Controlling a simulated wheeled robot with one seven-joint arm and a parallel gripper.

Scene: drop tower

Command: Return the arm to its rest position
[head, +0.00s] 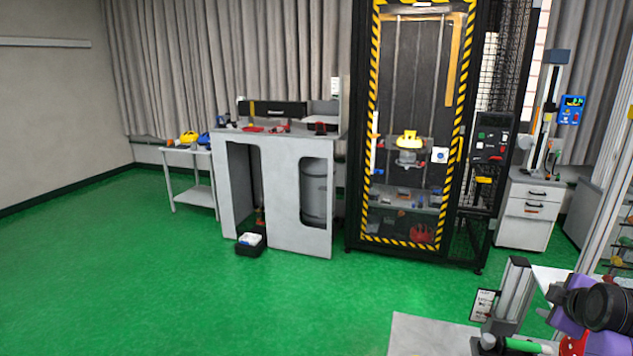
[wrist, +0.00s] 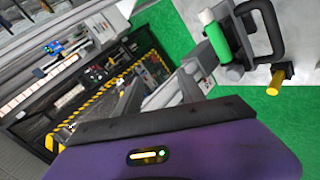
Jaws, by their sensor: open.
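My gripper (wrist: 155,122) shows in the wrist view as a purple body with a black front edge. In the head view, my purple and black arm is at the lower right corner, beside a bench fixture. The fixture has a grey upright post (head: 516,287) and a green cylinder (head: 522,345). In the wrist view the green cylinder (wrist: 214,38) lies beyond my gripper, beside a black handle (wrist: 264,28).
A drop tower (head: 412,120) with yellow-black striped edges stands at the back. A grey workbench (head: 300,240) and small side table (head: 200,190) stand left of it. A black box (head: 250,244) sits on the floor.

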